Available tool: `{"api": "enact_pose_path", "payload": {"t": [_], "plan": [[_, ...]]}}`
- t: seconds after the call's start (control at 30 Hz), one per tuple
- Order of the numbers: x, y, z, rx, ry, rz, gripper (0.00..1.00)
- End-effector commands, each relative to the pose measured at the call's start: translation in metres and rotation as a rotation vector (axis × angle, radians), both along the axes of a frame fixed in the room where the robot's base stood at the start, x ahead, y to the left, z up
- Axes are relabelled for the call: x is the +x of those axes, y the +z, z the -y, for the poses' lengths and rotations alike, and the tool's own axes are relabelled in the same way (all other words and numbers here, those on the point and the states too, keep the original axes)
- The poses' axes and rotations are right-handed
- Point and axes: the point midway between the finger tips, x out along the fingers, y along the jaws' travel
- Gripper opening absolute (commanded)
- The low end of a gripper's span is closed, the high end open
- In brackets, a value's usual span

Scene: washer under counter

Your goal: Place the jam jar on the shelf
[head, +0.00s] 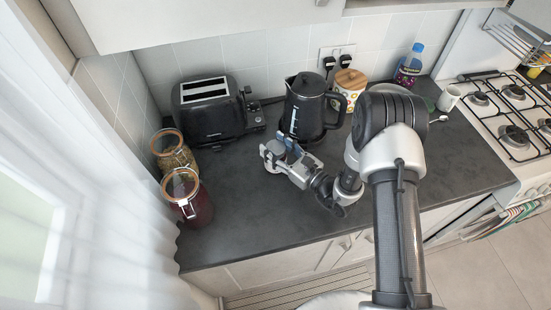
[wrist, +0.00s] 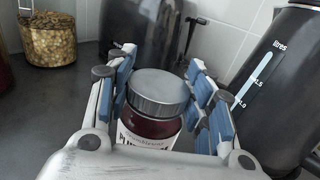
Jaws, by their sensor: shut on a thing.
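The jam jar (wrist: 150,129) has a grey screw lid, dark red contents and a pale label. In the wrist view it stands roughly upright between the blue-padded fingers of my gripper (wrist: 160,72), which is shut on it. In the head view my gripper (head: 276,151) is over the worktop, in front of the kettle and right of the toaster. There its fingers mostly hide the jar, and only its round grey lid (head: 274,149) shows. I cannot tell whether the jar's base touches the worktop. I cannot clearly make out the shelf in either view.
The black kettle (head: 306,106) stands close behind my gripper. The black toaster (head: 210,112) and two glass clip jars (head: 187,200) are to the left. A patterned canister (head: 350,87), bottle (head: 409,66), mug (head: 449,98) and gas hob (head: 505,108) are to the right. The front worktop (head: 250,235) is clear.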

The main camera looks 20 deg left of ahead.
Motion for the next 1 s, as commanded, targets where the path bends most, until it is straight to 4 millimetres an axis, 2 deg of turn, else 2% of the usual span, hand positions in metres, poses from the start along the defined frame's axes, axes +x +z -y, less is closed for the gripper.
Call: {"api": "enact_pose_path", "payload": {"t": [0.07,0.5,1.0], "plan": [[0.0002,-0.0001,0.0001,0.000,0.000,0.000,0.30],[0.0003,-0.0001,0.0001,0.000,-0.001,0.000,0.01],[0.0008,0.0026,0.0000,0.002,-0.001,0.003,0.00]]}}
